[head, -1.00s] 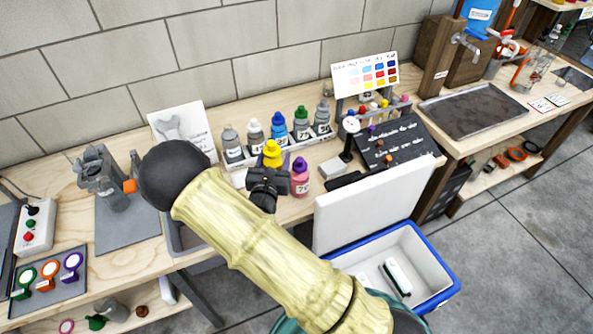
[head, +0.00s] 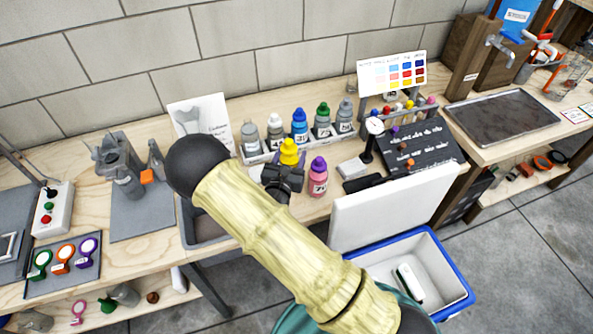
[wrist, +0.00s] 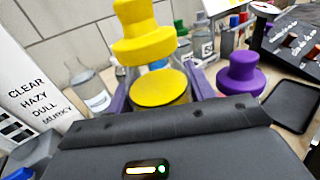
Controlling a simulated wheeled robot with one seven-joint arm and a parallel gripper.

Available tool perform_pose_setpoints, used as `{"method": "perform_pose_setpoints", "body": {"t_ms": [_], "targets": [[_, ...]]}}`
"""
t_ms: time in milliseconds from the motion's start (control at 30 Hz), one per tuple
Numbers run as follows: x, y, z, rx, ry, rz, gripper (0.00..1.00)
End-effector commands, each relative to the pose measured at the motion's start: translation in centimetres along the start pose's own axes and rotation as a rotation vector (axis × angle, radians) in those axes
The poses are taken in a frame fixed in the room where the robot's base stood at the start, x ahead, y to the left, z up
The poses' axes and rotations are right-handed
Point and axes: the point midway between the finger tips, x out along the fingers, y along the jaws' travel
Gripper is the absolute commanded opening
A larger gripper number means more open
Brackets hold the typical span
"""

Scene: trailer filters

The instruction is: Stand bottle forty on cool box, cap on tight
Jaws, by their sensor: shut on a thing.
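My gripper (head: 284,178) is shut on a yellow-capped bottle (head: 289,152) in front of the bottle rack. In the wrist view the yellow cap (wrist: 145,32) stands above a round yellow face (wrist: 160,87) between my purple fingertips (wrist: 160,100). Its number is hidden, and I cannot tell how tight the cap is. A pink bottle (head: 318,180) with a purple cap stands just right of my gripper. The blue and white cool box (head: 448,262) is at the lower right, its white lid (head: 385,210) raised. A white item (head: 409,284) lies inside.
A rack (head: 250,158) behind my gripper holds several capped bottles. A dial gauge (head: 374,127) and a dark board (head: 420,148) stand to the right. A grey bin (head: 203,228) is set at the bench's front. My forearm hides part of the bench and cool box.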

Motion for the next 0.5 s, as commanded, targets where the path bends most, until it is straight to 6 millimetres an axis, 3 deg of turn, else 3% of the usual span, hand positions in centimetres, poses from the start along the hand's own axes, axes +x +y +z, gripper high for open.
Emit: {"method": "perform_pose_setpoints", "body": {"t_ms": [133, 500], "targets": [[0.1, 0.0, -1.5, 0.0, -0.003, 0.0, 0.12], [0.1, -0.2, -1.9, 0.001, -0.003, -0.003, 0.12]]}}
